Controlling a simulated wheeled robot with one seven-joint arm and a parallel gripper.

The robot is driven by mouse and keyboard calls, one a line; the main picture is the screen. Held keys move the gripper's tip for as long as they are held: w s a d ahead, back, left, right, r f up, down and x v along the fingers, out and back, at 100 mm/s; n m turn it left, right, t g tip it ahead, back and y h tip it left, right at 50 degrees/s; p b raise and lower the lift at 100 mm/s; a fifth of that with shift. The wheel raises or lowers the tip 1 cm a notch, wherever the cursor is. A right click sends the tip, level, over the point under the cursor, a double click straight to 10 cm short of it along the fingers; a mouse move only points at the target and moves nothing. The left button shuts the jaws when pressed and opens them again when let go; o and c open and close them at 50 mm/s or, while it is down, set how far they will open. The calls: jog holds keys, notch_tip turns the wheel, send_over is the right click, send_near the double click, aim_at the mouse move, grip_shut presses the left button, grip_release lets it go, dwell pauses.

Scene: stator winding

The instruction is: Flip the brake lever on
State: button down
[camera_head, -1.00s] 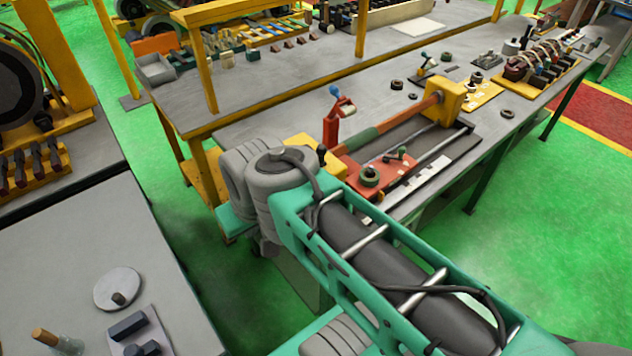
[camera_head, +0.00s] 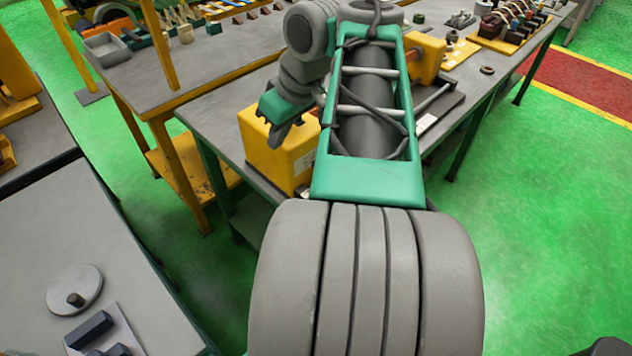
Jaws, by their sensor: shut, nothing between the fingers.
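My gripper (camera_head: 276,136) is in front of and over the yellow housing (camera_head: 268,160) at the near left end of the winding machine. Its dark fingers point down and look shut and empty. Whether they touch the housing cannot be told. I cannot make out the brake lever: my arm covers most of the machine, including the red stand and the red carriage with its small levers. The yellow block (camera_head: 424,60) at the far end shows to the right of my arm.
The grey workbench (camera_head: 208,108) carries the machine. A dark ring (camera_head: 487,70) and a yellow rack of coils (camera_head: 510,38) lie at its far right. A second grey table (camera_head: 60,225) stands at the left. Green floor is clear on the right.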

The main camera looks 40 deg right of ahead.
jog(key=s+d+f+b, duration=0.1)
jog(key=s+d, duration=0.5)
jog(key=d, duration=0.2)
jog(key=shift+s+d+n+h+b, duration=0.2)
jog(key=shift+n+h+b, duration=0.1)
jog(key=shift+n+b, duration=0.1)
jog(key=shift+f, duration=0.2)
jog(key=b+x, duration=0.5)
jog(key=x, duration=0.5)
jog(key=shift+b, duration=0.3)
